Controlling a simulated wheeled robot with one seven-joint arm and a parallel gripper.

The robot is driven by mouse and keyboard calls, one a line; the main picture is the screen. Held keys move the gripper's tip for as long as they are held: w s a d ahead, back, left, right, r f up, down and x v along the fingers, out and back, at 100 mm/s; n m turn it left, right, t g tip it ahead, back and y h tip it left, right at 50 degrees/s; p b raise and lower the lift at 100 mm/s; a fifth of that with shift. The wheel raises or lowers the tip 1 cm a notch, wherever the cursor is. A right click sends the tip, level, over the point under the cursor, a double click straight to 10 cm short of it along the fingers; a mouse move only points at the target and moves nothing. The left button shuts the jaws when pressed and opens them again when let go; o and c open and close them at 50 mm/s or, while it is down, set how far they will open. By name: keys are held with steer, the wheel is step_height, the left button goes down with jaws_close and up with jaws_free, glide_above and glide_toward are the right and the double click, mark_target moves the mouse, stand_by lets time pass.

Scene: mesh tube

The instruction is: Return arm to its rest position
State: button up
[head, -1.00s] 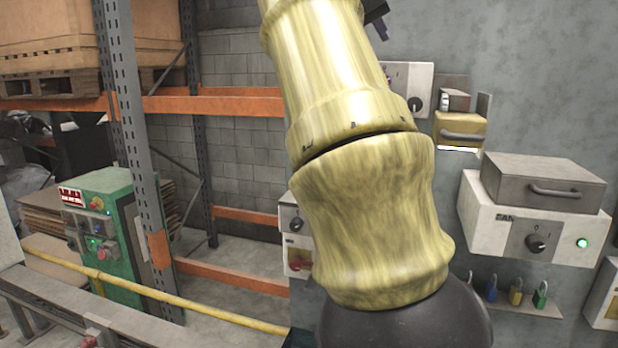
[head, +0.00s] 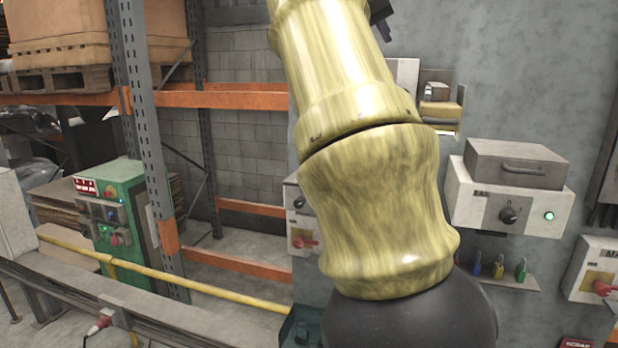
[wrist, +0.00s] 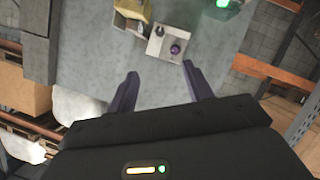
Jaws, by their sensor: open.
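My arm (head: 380,215), yellow with a dark joint at its base, fills the middle of the head view. It rises and leans up to the left. In the wrist view my gripper (wrist: 158,90) shows two dark fingers spread apart with nothing between them. Beyond the fingers is the grey wall with a small control box (wrist: 170,42), which is not touched. In the head view only a small dark part at the top edge shows near the arm's far end, and the fingertips cannot be made out there.
A wall box with a knob and green light (head: 510,205) is right of my arm, above a shelf of padlocks (head: 498,275). A green control cabinet (head: 115,225), a yellow rail (head: 165,285) and an orange-beamed rack (head: 215,98) are on the left. A red-switch box (head: 597,275) is at far right.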

steer(key=w+d+f+g+y+b, duration=0.1)
steer(key=w+d+f+g+b, duration=0.15)
steer(key=f, duration=0.95)
steer(key=w+d+f+n+g+y+b, duration=0.1)
steer(key=w+d+f+y, duration=0.15)
steer(key=f, duration=0.85)
steer(key=w+d+f+g+b, duration=0.1)
steer(key=w+d+f+g, duration=0.2)
steer(key=f, duration=0.9)
steer(key=s+f+y+b, duration=0.1)
steer(key=s+f, duration=0.3)
steer(key=f, duration=0.6)
steer(key=s+f+y+b, duration=0.1)
steer(key=s+f, duration=0.2)
steer(key=f, duration=0.6)
steer(key=s+f+m+g+y+b, duration=0.1)
steer(key=s+f+g+b, duration=0.1)
steer(key=s+f, duration=1.3)
steer(key=shift+s+g+b, duration=0.3)
steer(key=shift+s+g, duration=0.05)
steer(key=shift+g, duration=0.1)
steer(key=shift+a, duration=0.1)
